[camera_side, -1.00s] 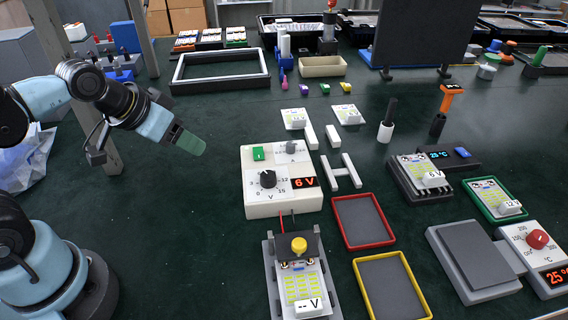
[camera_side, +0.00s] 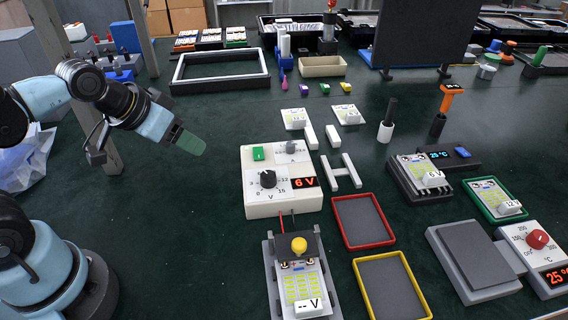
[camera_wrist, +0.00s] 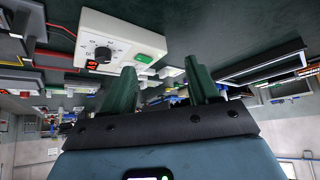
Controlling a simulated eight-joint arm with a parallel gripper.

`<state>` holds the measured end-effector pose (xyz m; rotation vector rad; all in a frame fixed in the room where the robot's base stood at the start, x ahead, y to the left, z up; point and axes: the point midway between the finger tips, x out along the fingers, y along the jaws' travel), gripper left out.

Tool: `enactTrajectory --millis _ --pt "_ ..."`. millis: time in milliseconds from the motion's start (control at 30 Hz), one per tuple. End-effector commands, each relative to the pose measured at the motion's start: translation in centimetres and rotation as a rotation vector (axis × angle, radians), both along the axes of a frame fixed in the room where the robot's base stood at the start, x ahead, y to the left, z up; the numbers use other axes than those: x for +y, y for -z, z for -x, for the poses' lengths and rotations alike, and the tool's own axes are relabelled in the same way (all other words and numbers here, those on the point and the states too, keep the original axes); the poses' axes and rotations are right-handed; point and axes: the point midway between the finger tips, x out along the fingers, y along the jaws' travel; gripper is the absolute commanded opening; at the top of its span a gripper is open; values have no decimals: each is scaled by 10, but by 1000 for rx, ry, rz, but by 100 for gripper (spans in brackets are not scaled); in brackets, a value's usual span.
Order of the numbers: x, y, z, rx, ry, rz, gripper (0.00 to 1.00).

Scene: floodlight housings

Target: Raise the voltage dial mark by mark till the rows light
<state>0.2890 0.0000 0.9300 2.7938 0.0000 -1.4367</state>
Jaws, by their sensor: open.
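The white voltage supply box (camera_side: 284,203) stands mid-table in the side view, with a black dial (camera_side: 267,179), a green switch (camera_side: 258,153) and a red display reading 6 V (camera_side: 304,183). In front of it a grey test fixture (camera_side: 273,290) holds a board with LED rows (camera_side: 302,285), which look unlit, a yellow button (camera_side: 299,244) and a tag reading "-- V". My gripper (camera_side: 190,142) is in the air left of the box, apart from it. In the wrist view my gripper (camera_wrist: 163,95) has its green fingers spread and empty, with the dial (camera_wrist: 102,53) beyond them.
A red-rimmed tray (camera_side: 336,222) and a yellow-rimmed tray (camera_side: 358,280) lie right of the fixture. A heater with a red knob (camera_side: 537,239) stands at far right. The table left of the box is clear.

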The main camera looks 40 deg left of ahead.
Motion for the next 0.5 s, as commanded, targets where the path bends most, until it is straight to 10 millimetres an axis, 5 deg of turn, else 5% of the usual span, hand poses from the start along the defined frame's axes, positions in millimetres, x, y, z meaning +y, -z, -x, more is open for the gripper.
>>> enactTrajectory --millis 500 --pt "-6 -7 -6 35 -26 34 60"
